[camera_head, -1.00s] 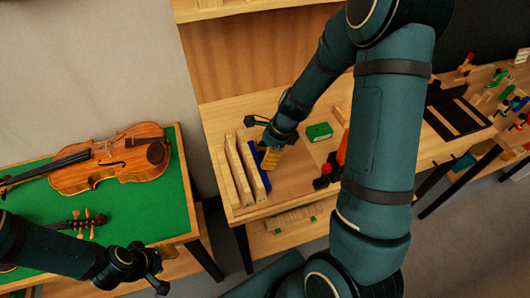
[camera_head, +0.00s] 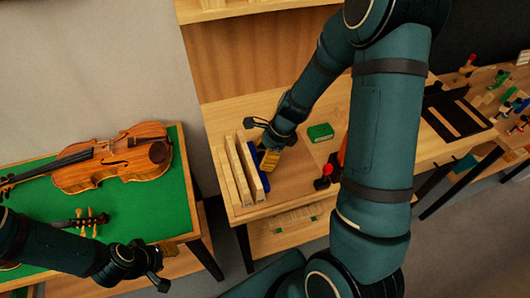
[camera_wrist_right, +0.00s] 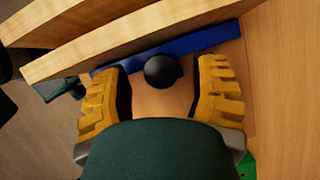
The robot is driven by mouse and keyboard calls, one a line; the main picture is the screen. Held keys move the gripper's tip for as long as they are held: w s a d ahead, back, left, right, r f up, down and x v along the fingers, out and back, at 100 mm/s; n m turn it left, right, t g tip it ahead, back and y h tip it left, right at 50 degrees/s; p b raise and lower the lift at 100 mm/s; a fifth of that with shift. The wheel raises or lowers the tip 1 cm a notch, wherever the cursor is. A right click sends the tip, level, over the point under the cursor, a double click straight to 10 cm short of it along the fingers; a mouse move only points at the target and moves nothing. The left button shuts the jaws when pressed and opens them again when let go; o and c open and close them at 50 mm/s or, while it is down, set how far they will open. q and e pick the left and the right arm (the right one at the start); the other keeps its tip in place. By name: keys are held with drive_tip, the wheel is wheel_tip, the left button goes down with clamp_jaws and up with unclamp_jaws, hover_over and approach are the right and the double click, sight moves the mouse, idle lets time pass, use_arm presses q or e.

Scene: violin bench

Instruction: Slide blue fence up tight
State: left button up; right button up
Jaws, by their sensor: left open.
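The blue fence (camera_head: 261,153) stands on the bench beside several upright wooden boards (camera_head: 252,168). In the right wrist view the blue fence (camera_wrist_right: 212,37) runs along the nearest board (camera_wrist_right: 130,48); I cannot tell whether they touch. A round black knob (camera_wrist_right: 161,71) is in front of the fence. My right gripper (camera_wrist_right: 163,88) is open, with its yellow-padded fingers on either side of the knob and gaps visible to it. In the head view my right gripper (camera_head: 267,164) hides part of the fence.
A green box (camera_head: 320,132) and a red-topped piece (camera_head: 326,170) lie to the right of the fence. A violin (camera_head: 115,160) lies on the green table (camera_head: 150,215) at left. My right arm hides part of the bench. The bench behind the boards has free room.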

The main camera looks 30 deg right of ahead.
drive_tip(key=shift+r, duration=0.15)
drive_tip(key=shift+d+r, duration=0.15)
drive_tip(key=shift+r, duration=0.1)
drive_tip(key=v, duration=1.1)
drive_tip(key=shift+s+d, duration=0.1)
